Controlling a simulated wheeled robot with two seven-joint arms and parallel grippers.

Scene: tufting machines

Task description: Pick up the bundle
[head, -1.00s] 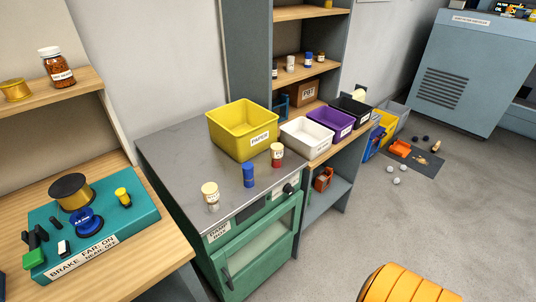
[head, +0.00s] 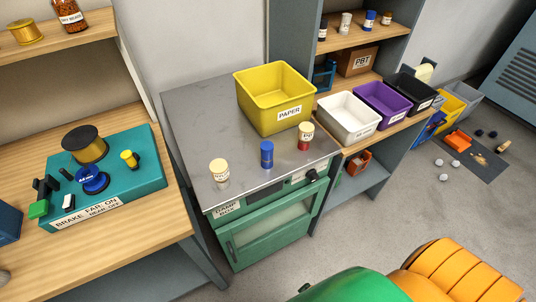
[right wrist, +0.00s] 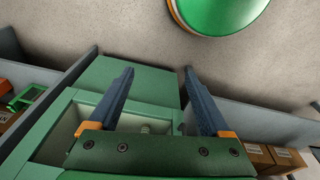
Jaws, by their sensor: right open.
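I cannot make out anything that is clearly a bundle in either view. My right gripper (right wrist: 159,72) shows in the right wrist view, its two dark blue fingers spread apart with nothing held between them. Green cabinet-like surfaces (right wrist: 130,76) lie beyond the fingers. I cannot tell whether the fingers touch them. My left gripper is in neither view.
A grey-topped green cabinet (head: 200,110) carries a yellow PAPER bin (head: 274,97) and several small bottles. White (head: 348,118), purple (head: 382,105) and black (head: 414,92) bins stand to its right. A teal brake board (head: 140,170) lies on the left bench. Small things lie on the right floor.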

